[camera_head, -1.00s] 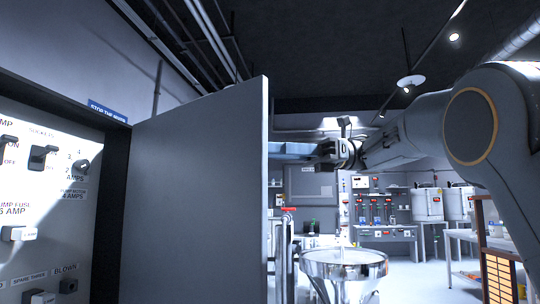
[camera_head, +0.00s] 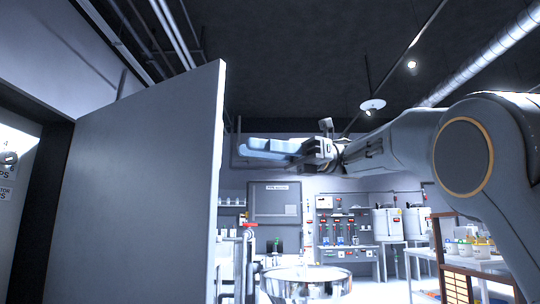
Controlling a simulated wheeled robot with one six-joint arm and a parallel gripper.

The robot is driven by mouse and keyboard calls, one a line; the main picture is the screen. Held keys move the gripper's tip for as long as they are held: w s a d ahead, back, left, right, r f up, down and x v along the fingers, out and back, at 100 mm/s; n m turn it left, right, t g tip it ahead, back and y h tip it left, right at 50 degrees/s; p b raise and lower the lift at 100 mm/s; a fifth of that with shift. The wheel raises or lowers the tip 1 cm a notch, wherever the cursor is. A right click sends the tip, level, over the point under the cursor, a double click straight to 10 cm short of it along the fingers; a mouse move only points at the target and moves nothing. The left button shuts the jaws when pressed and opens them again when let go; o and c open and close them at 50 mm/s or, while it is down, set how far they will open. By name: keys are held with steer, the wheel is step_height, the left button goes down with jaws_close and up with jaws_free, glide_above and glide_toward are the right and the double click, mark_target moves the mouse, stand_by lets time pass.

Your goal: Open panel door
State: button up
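The grey panel door (camera_head: 140,190) stands swung out from its dark frame on the left, wide open, with its free edge toward the middle of the picture. Part of the white switch panel (camera_head: 12,160) shows at the left edge, with a black knob on it. My gripper (camera_head: 262,149) is to the right of the door's free edge, with pale blue fingers pointing left. A gap of background shows between the fingertips and the door edge, and I see no contact. The fingers overlap from this angle, so their opening is unclear. The door's handle is not in view.
A shiny metal hopper bowl (camera_head: 305,282) stands below my arm. A red-handled valve on pipes (camera_head: 250,235) is just right of the door. A wooden rack (camera_head: 453,270) and a table with tubs (camera_head: 475,250) are at the right.

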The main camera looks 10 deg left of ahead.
steer(key=shift+c, duration=0.3)
jaws_close()
steer(key=m+t+y+p, duration=0.3)
steer(key=m+t+p, duration=0.7)
steer(key=m+p, duration=1.45)
glide_toward(199, 262)
steer(key=s+d, duration=0.2)
steer(key=s, duration=0.3)
steer(key=a+p, duration=0.3)
steer(key=a, duration=0.6)
steer(key=shift+w+d+r+p, duration=0.15)
steer(key=shift+w+p, duration=0.3)
steer(key=shift+w, duration=0.3)
steer(key=shift+w+d+r+p, duration=0.1)
steer(key=shift+w+p, duration=0.35)
steer(key=shift+w, duration=0.35)
